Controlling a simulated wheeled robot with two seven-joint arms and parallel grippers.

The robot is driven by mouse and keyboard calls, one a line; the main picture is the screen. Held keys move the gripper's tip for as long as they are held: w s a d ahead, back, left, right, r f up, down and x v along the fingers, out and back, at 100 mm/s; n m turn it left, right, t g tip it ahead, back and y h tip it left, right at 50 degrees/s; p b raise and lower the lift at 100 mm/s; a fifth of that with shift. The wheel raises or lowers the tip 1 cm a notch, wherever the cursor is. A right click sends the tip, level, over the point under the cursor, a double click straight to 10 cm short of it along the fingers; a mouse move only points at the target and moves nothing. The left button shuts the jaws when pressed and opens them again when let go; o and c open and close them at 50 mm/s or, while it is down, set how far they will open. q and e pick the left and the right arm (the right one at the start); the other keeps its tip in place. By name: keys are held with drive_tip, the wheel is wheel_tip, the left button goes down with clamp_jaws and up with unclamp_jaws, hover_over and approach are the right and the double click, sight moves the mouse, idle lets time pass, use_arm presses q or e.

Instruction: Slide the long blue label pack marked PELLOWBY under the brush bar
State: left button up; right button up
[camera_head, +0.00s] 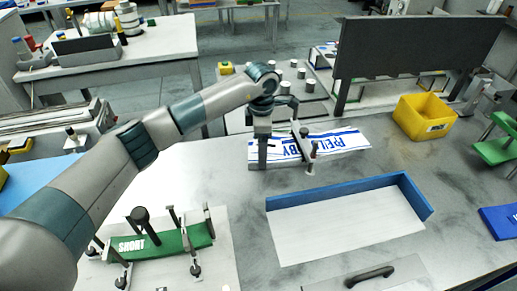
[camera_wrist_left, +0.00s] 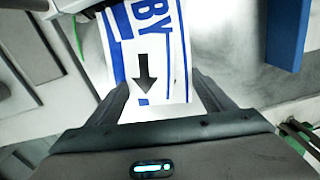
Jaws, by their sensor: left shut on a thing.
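The long label pack (camera_head: 335,142), white with blue stripes and partly readable blue lettering, lies toward the back of the worktop. A slim bar (camera_head: 302,143) with a dark post at each end crosses over it; this looks like the brush bar. My left gripper (camera_head: 263,163) is shut on the pack's left end. In the left wrist view the gripper's two fingers (camera_wrist_left: 160,92) flank the pack (camera_wrist_left: 150,48), which shows the letters BY and a black arrow pointing toward the gripper. The fingers hide part of the pack's end. My right gripper is not in view.
A blue-walled tray (camera_head: 350,190) stands in front of the pack. A green pack marked SHORT (camera_head: 160,243) lies among posts at front left. A yellow bin (camera_head: 424,117) and a dark upright panel (camera_head: 415,48) stand at back right. Bare worktop lies right of the pack.

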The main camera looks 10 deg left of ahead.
use_arm(q)
drive_tip(key=o, duration=1.8)
drive_tip(key=shift+r+b, duration=0.35)
drive_tip(key=shift+r, duration=0.4)
wheel_tip(320, 180, up, 6)
drive_tip(key=shift+f+b, duration=0.15)
drive_tip(key=shift+b, duration=0.85)
drive_tip(key=shift+r+b, duration=1.25)
drive_tip(key=shift+r, duration=3.9)
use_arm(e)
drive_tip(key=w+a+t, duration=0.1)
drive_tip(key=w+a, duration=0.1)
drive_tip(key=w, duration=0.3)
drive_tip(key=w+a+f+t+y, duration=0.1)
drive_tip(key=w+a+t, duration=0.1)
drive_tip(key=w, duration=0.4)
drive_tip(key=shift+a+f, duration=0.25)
